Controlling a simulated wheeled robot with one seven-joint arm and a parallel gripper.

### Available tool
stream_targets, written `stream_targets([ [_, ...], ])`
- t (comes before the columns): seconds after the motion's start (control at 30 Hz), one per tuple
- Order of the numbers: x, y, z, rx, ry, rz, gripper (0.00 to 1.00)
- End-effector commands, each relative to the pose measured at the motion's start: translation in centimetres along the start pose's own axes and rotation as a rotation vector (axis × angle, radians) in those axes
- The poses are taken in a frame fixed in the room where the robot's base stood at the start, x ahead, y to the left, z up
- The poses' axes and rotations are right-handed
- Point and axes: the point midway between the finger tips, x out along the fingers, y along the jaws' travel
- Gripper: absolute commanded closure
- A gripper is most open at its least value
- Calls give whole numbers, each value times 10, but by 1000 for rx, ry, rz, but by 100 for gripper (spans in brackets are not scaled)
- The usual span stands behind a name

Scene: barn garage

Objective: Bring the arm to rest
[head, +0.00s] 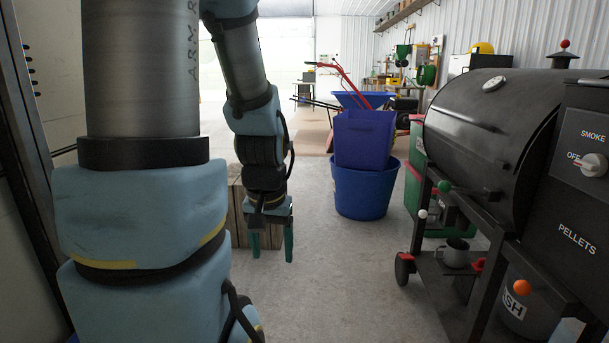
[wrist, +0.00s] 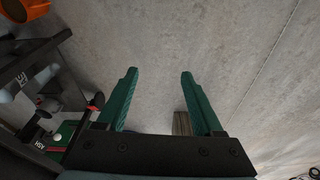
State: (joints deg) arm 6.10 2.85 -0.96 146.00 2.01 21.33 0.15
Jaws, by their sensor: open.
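My gripper (head: 273,246) hangs from my arm left of the middle in the head view, with its green fingers pointing down.
A black pellet smoker (head: 490,140) on a wheeled cart stands at the right, with a grey mug (head: 455,253) on its lower shelf. Blue tubs (head: 362,190) stand ahead. A wooden crate (head: 238,212) is behind my gripper. The concrete floor (head: 335,280) between is clear.

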Motion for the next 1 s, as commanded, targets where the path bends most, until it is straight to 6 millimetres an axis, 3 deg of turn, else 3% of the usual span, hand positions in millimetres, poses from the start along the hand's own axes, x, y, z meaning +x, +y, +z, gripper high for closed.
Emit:
stream_targets([
  [0.03, -9, -1, 14, -65, -27, 13, 31],
  [0.07, -18, -1, 15, -75, -36, 16, 31],
  [0.37, -78, -2, 1, -61, -34, 13, 31],
  [0.8, -208, -4, -22, -59, -33, 12, 31],
  [1.0, -242, -5, -27, -59, -33, 12, 31],
])
